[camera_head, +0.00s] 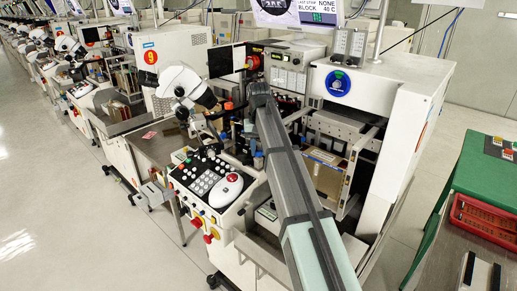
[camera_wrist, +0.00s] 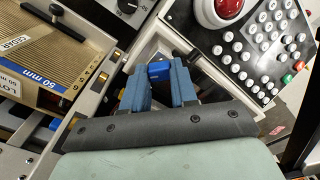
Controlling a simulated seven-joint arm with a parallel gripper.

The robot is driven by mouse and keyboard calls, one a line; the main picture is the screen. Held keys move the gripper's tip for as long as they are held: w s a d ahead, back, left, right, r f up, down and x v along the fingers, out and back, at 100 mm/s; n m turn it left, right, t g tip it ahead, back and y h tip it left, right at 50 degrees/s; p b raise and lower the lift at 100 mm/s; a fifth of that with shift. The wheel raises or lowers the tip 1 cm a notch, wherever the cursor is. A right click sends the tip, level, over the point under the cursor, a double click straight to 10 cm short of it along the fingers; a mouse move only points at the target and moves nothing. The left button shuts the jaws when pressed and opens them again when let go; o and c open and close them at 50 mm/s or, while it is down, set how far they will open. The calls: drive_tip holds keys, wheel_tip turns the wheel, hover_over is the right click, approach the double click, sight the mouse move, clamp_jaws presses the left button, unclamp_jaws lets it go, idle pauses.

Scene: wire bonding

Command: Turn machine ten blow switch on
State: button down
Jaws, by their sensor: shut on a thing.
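In the wrist view, my gripper (camera_wrist: 159,84) has two blue fingers closed on a small bright blue piece (camera_wrist: 159,71) between their tips. The piece looks like the blow switch, but its base and its on or off position are hidden by the fingers. It lies between the control panel and the brown magazine. In the head view, my arm crosses the near machine (camera_head: 415,75) and hides the gripper and the switch. No number can be read on this machine.
The control panel (camera_head: 180,176) has many keys and a red trackball (camera_wrist: 229,6) close to my fingers. A brown magazine (camera_wrist: 62,62) marked 50 mm is on the other side. A black dial (camera_wrist: 127,5) lies beyond. Machine 9 (camera_head: 181,48) stands to the left. A green table (camera_head: 484,177) is at right.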

sight(258, 151)
drive_tip(key=n, duration=0.4)
drive_tip(key=shift+n, duration=0.3)
drive_tip(key=shift+w+n, duration=0.1)
drive_tip(key=shift+n, duration=1.7)
drive_tip(key=c, duration=0.9)
unclamp_jaws()
wheel_tip(258, 151, up, 12)
drive_tip(key=shift+r, duration=0.1)
